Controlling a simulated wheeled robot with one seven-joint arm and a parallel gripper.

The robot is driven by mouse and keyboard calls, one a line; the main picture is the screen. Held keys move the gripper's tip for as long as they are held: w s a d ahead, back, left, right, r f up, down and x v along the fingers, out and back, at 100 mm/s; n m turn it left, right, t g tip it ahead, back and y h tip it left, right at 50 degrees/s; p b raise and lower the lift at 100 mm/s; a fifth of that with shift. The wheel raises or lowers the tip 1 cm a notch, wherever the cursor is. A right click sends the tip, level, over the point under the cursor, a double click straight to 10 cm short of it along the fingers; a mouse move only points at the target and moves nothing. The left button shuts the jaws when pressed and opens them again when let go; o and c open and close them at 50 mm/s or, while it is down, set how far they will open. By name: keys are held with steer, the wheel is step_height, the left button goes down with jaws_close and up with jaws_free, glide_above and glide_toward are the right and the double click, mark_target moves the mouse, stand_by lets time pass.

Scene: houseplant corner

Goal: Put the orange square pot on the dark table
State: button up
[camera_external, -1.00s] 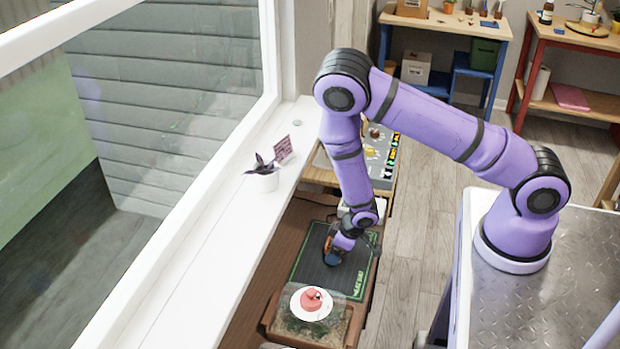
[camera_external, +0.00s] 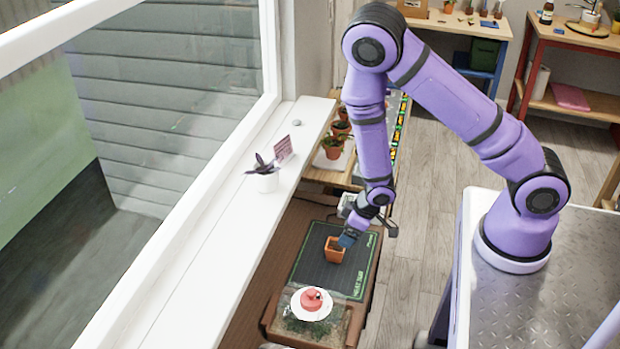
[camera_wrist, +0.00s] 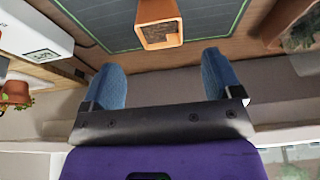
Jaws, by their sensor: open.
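The orange square pot (camera_external: 335,250) stands upright on a dark green-edged mat (camera_external: 313,266), which lies on a dark brown table (camera_external: 368,297). The pot also shows at the top of the wrist view (camera_wrist: 158,12), with the mat (camera_wrist: 105,28) behind it. My gripper (camera_external: 347,241) is just above and to the right of the pot in the external view. In the wrist view my gripper (camera_wrist: 163,78) has its blue fingers wide apart with nothing between them, and the pot is beyond the fingertips, apart from them.
A glass tank (camera_external: 335,325) with a white plate and red object (camera_external: 312,300) on top stands at the near end. A white box (camera_wrist: 35,35) is beside the mat. Several potted plants (camera_external: 333,146) stand beyond.

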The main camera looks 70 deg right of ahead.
step_height(320, 180, up, 28)
steer(key=s+a, duration=0.1)
steer(key=s, duration=0.1)
steer(key=s+a+r, duration=0.2)
steer(key=s+r, duration=0.7)
steer(key=s+a+r, duration=0.2)
steer(key=s+r, duration=0.7)
steer(key=shift+s+t, duration=0.15)
steer(key=shift+t, duration=0.25)
steer(key=shift+o, duration=0.4)
steer(key=shift+s+r, duration=0.25)
steer(key=shift+s, duration=0.3)
